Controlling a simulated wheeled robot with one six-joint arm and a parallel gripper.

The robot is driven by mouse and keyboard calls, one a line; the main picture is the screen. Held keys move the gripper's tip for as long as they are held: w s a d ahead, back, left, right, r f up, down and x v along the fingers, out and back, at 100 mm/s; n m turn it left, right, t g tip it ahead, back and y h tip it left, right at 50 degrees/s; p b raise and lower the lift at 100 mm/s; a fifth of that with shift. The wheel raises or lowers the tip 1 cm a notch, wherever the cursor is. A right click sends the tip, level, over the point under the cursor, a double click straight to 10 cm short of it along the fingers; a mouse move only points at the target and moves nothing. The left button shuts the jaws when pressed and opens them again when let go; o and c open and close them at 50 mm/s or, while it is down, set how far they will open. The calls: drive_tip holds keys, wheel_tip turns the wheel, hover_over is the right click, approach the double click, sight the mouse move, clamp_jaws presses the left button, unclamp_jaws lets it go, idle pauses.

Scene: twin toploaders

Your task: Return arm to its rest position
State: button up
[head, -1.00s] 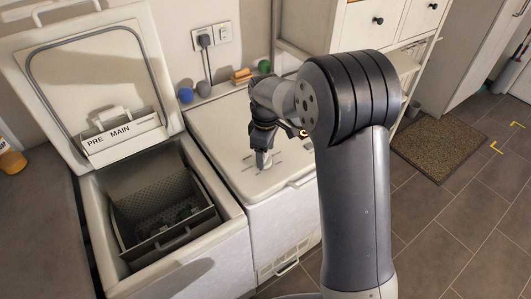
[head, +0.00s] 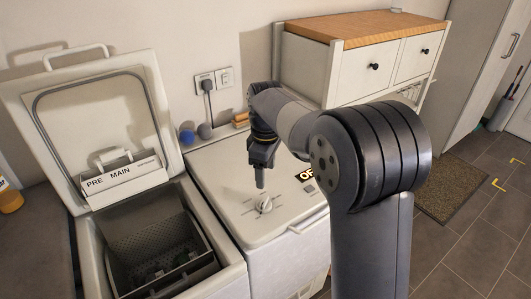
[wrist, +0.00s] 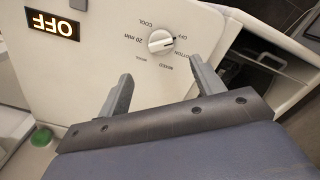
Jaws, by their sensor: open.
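My gripper (head: 261,180) hangs above the closed lid of the right-hand toploader (head: 235,165), with its fingers pointing down. In the wrist view my gripper (wrist: 163,82) shows two fingers spread apart, with nothing between them. The white dial (head: 264,204) on that machine's top lies just below and apart from the fingertips. In the wrist view the dial (wrist: 161,41) sits among printed labels, and a lit display (wrist: 52,25) reads OFF. In the head view the display (head: 306,174) is partly hidden by my arm.
The left toploader's lid (head: 95,110) stands open, showing a drum (head: 155,245) inside. A wooden-topped cabinet (head: 360,65) stands at the back right. Blue and grey balls and a sponge (head: 241,119) lie behind the right machine. Floor with a mat (head: 450,190) is at the right.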

sight(266, 200)
wheel_tip(266, 200, down, 11)
drive_tip(key=shift+r+p, duration=0.1)
drive_tip(key=shift+p, duration=0.25)
drive_tip(key=shift+r, duration=0.1)
idle(0.3)
